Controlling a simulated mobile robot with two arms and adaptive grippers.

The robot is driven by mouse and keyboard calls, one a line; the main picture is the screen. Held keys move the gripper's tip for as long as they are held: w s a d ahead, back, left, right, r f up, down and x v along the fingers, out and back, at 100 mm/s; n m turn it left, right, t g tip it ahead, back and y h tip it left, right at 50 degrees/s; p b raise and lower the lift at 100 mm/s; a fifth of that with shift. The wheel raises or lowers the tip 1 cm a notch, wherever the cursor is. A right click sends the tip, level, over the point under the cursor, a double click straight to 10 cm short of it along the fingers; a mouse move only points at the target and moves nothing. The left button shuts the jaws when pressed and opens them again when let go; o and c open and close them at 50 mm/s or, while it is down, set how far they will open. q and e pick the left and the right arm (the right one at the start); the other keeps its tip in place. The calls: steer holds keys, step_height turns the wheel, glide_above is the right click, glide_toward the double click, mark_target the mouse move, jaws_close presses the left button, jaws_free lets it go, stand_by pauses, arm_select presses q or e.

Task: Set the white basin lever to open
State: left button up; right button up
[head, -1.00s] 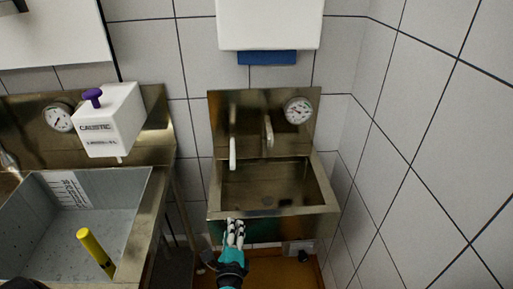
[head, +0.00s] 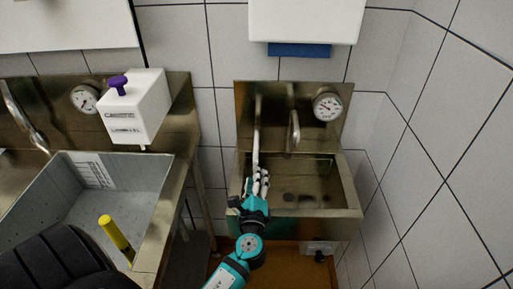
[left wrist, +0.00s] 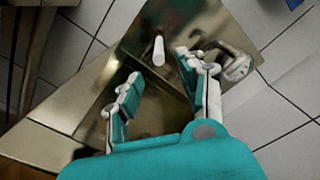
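The white basin lever (head: 256,140) is a slim upright bar at the left of the small steel basin (head: 335,212), in front of its back panel. It also shows in the left wrist view (left wrist: 158,50) as a short white bar seen nearly end-on. My left gripper (head: 261,172) is over the basin's front left, just below the lever in the head view. In the left wrist view its two fingers (left wrist: 160,85) are apart with nothing between them. The lever appears beyond the fingertips, apparently untouched. My right gripper is not in view.
A metal spout (head: 294,128) and a round gauge (head: 327,107) are right of the lever. A white dispenser (head: 305,20) hangs above. A larger sink (head: 155,215) with a caustic container (head: 136,108) stands left. A tiled wall closes the right side.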

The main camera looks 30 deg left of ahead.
mark_target(256, 148)
arm_select(q)
steer(key=p+x, duration=0.1)
steer(key=x, duration=1.1)
steer(key=shift+w+a+f+p, duration=0.1)
steer(key=shift+w+a+p, duration=0.1)
steer(key=shift+w+p, duration=0.2)
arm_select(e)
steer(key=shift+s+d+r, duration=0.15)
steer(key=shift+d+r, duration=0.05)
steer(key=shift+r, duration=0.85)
arm_select(q)
jaws_close()
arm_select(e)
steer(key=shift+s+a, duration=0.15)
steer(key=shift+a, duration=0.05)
